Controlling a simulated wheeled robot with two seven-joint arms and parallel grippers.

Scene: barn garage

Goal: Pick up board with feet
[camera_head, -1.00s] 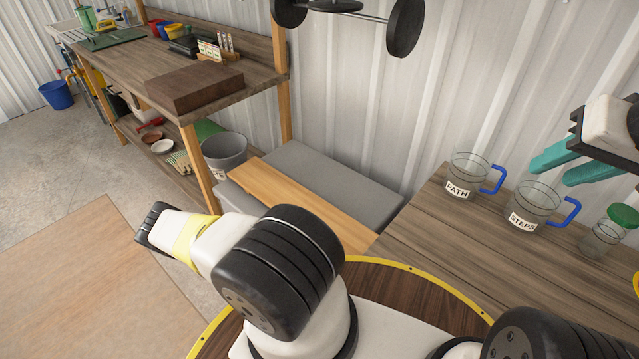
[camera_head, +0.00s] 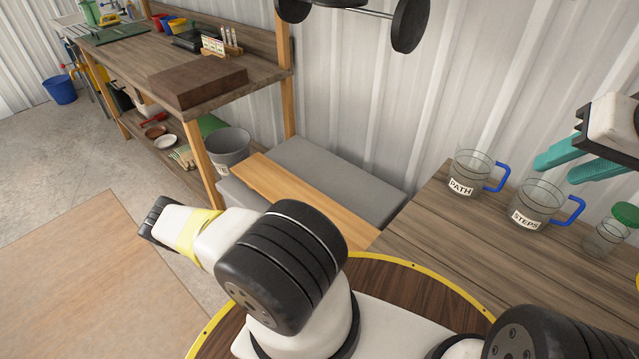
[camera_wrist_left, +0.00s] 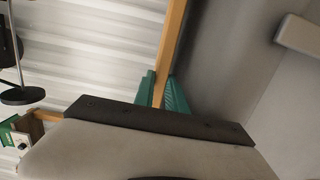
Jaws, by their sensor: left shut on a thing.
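The long tan wooden board (camera_head: 300,203) lies beside and partly across a grey bench-like block in the head view; its near end passes behind my left arm. No feet can be made out on it. In the left wrist view, the teal fingers of my left gripper (camera_wrist_left: 163,92) are shut on a narrow tan strip, which looks like the board's edge (camera_wrist_left: 172,42). My left gripper is hidden in the head view. My right gripper (camera_head: 566,163) shows at the right edge, its teal fingers apart and empty above the right-hand table.
The right-hand wooden table (camera_head: 450,235) holds a PATH jug (camera_head: 470,173), a STEPS jug (camera_head: 533,205) and a green-lidded jar (camera_head: 608,238). Grey bench block (camera_head: 345,178) and a grey bucket (camera_head: 226,148) stand by the board. A workbench post (camera_head: 200,165) is close to its left.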

